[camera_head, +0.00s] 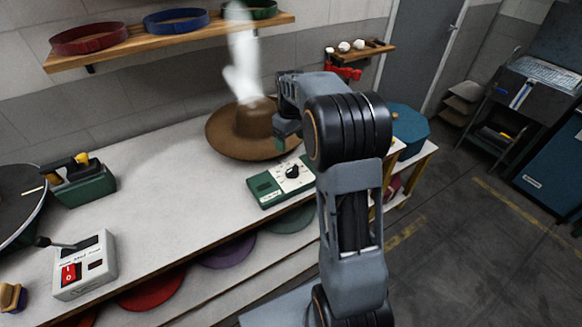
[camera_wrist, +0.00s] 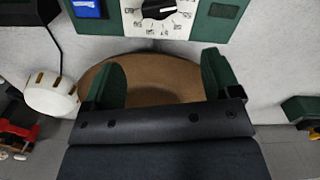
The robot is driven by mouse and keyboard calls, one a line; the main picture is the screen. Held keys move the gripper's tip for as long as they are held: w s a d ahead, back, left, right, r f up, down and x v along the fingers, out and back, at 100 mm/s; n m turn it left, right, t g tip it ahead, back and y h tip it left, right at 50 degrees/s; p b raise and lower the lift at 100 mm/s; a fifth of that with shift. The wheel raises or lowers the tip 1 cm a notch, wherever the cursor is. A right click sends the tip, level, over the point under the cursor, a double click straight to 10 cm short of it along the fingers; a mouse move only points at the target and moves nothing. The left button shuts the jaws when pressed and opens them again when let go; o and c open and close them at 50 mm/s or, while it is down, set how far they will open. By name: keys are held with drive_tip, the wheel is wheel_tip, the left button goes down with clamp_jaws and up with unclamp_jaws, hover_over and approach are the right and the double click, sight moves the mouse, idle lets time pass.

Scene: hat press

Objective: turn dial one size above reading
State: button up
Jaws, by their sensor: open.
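The dial (camera_head: 293,172) is a black knob on a white marked face, on a green box (camera_head: 254,193) on the bench. In the wrist view the dial (camera_wrist: 158,9) is cut off by the top edge, and its exact setting is unclear. A small blue display (camera_wrist: 87,8) sits beside it, also cut off; its reading is not legible. My gripper (camera_wrist: 160,80) is open and empty, its two green fingers wide apart over the brown hat and short of the dial. In the head view my gripper (camera_head: 285,128) is partly hidden by my arm.
The brown hat (camera_head: 232,140) stands behind the box, with steam (camera_head: 241,60) above it. A switch box (camera_head: 85,265) with a lever and red switch stands front left. A green tool block (camera_head: 80,182) is farther left. The bench between is clear. A shelf (camera_head: 170,42) holds hat bands.

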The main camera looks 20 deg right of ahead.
sight(292, 171)
wheel_tip(292, 171, down, 13)
drive_tip(key=shift+r+p, duration=0.15)
drive_tip(key=shift+p, duration=0.5)
drive_tip(key=shift+c, duration=0.5)
drive_tip(key=c, duration=0.8)
drive_tip(key=shift+m, duration=0.3)
